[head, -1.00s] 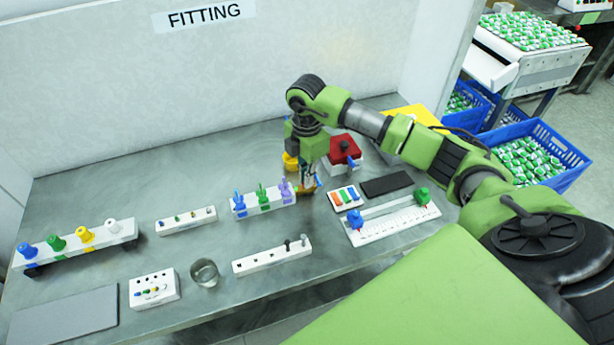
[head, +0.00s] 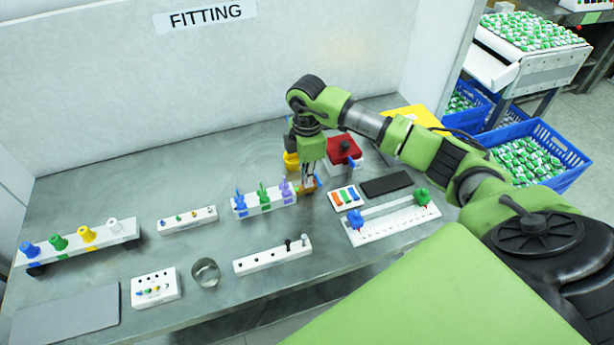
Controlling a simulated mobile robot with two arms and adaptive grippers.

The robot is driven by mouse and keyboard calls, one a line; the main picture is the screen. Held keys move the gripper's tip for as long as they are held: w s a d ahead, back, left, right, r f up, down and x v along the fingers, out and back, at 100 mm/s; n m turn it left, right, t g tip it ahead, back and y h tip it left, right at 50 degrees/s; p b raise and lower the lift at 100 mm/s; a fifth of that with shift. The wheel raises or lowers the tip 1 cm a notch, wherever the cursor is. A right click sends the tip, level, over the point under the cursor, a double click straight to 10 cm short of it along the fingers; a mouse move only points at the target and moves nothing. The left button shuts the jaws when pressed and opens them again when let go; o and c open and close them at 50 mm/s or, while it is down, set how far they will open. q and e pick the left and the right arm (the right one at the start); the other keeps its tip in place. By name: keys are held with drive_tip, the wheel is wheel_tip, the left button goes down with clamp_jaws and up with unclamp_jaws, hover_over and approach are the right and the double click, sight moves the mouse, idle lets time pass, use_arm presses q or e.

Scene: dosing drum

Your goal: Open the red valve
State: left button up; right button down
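My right gripper (head: 309,180) points down just right of the white block (head: 263,204) with the blue, green and purple handles. Its fingertips are at a small orange-red part (head: 307,187), which they partly cover. I cannot tell whether the fingers are closed on it, or whether this part is the red valve. A red box (head: 343,153) with a black knob on top and a blue handle at its side stands behind and to the right of the gripper. My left gripper is not in view.
A yellow part (head: 291,160) stands behind the gripper. A tray with coloured bars (head: 346,198), a black pad (head: 387,184) and a white rail with blue and green clamps (head: 392,224) lie to the right. A glass (head: 205,272) stands at the front left.

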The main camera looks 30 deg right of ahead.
drive_tip(key=shift+w+r, duration=0.1)
drive_tip(key=c, duration=2.3)
unclamp_jaws()
wheel_tip(320, 180, up, 12)
drive_tip(key=shift+f, duration=0.1)
